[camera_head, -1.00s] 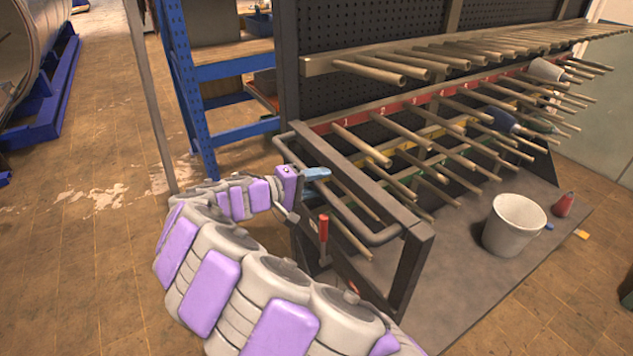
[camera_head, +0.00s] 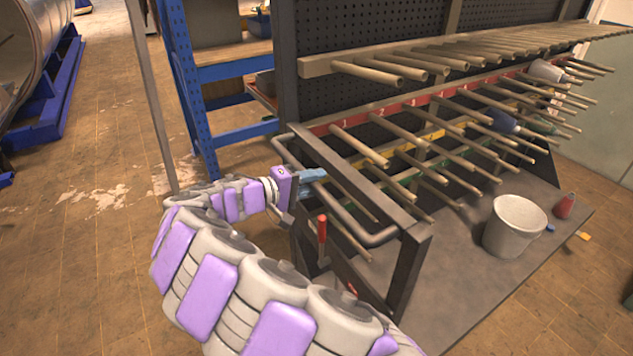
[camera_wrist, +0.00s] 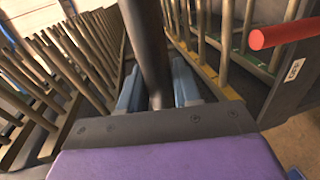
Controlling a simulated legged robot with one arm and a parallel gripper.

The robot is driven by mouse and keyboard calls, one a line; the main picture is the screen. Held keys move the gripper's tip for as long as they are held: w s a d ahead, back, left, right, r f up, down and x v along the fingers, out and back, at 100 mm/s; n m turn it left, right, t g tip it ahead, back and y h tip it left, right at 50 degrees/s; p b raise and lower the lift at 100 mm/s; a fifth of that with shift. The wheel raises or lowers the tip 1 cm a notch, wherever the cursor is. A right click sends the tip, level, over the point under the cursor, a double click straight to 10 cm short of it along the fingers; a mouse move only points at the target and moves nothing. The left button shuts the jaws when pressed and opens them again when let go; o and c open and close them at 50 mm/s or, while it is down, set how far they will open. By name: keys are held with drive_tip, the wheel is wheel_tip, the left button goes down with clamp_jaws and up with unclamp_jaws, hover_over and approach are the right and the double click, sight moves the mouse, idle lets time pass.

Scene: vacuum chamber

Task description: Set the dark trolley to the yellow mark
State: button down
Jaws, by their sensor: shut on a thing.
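The dark trolley (camera_head: 410,262) fills the right half of the head view, with a dark perforated back panel, rows of long pegs and a flat grey base. A bent dark handle bar (camera_head: 350,222) sticks out at its near left end. My gripper (camera_head: 313,175) is at this handle. In the wrist view the dark bar (camera_wrist: 148,45) runs between the blue fingers (camera_wrist: 158,88), which are shut on it. A small yellow patch (camera_head: 584,236) lies on the floor just past the base's right edge; I cannot tell if it is the yellow mark.
A white bucket (camera_head: 514,227) and a red bottle (camera_head: 565,206) stand on the trolley base. A red-handled lever (camera_head: 322,230) is below the handle. A blue shelf (camera_head: 200,110) stands behind left, with a thin post (camera_head: 150,95) nearby. Tiled floor at left is open.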

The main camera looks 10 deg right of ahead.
drive_tip(key=shift+s+a+f, duration=0.2)
drive_tip(key=shift+s+a, duration=0.05)
drive_tip(key=shift+a, duration=0.35)
drive_tip(key=shift+s+a+f, duration=0.2)
drive_tip(key=shift+s+a, duration=0.05)
drive_tip(key=shift+a, duration=0.35)
drive_tip(key=c, duration=1.2)
unclamp_jaws()
drive_tip(key=shift+a, duration=0.1)
drive_tip(key=shift+c, duration=0.2)
drive_tip(key=shift+o, duration=0.7)
drive_tip(key=shift+a, duration=0.15)
drive_tip(key=shift+o, duration=0.8)
drive_tip(key=shift+w, duration=0.15)
drive_tip(key=shift+o, duration=0.2)
drive_tip(key=shift+w+d, duration=0.15)
drive_tip(key=shift+d, duration=0.3)
drive_tip(key=p+v, duration=0.2)
drive_tip(key=v, duration=1.5)
drive_tip(key=shift+a, duration=0.35)
drive_tip(key=shift+d, duration=0.2)
